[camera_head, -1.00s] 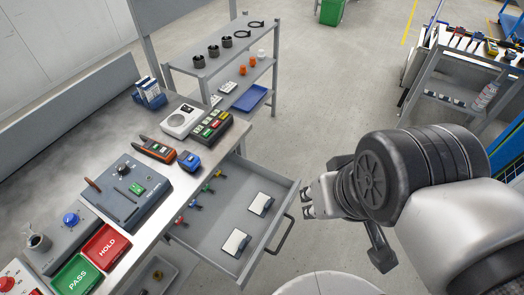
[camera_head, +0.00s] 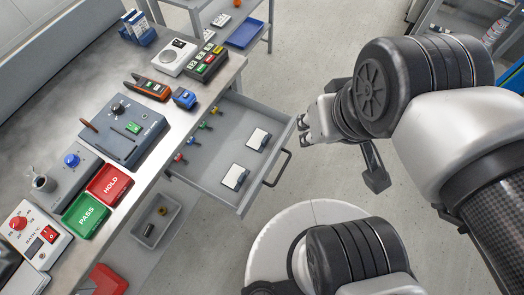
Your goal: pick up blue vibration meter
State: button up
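A small blue device (camera_head: 184,98), which looks like the blue vibration meter, lies on the bench top near its right edge, just right of an orange-and-black handheld meter (camera_head: 151,87). My gripper (camera_head: 303,128) is to the right of it, beyond the bench edge and by the front right corner of the open drawer. Its two fingertips look apart with nothing between them. The blue device is clear of my gripper and fully visible.
The open drawer (camera_head: 207,176) juts out below the blue device, holding small coloured items and two flat pads. A control box (camera_head: 122,135), a white unit (camera_head: 174,57) and a button panel (camera_head: 206,63) stand nearby. Red (camera_head: 109,184) and green (camera_head: 85,215) trays sit nearer.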

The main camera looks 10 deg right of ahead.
aim_at(184, 97)
jog(key=i+j+u, duration=0.1)
jog(key=j+u, duration=0.15)
jog(key=j, duration=0.15)
jog(key=i+j+u, duration=0.25)
jog(key=j, duration=0.15)
jog(key=i+j+u, duration=0.1)
jog(key=j+u, duration=0.15)
jog(key=i+j+u, duration=0.25)
jog(key=j, duration=0.15)
jog(key=k+j, duration=0.05)
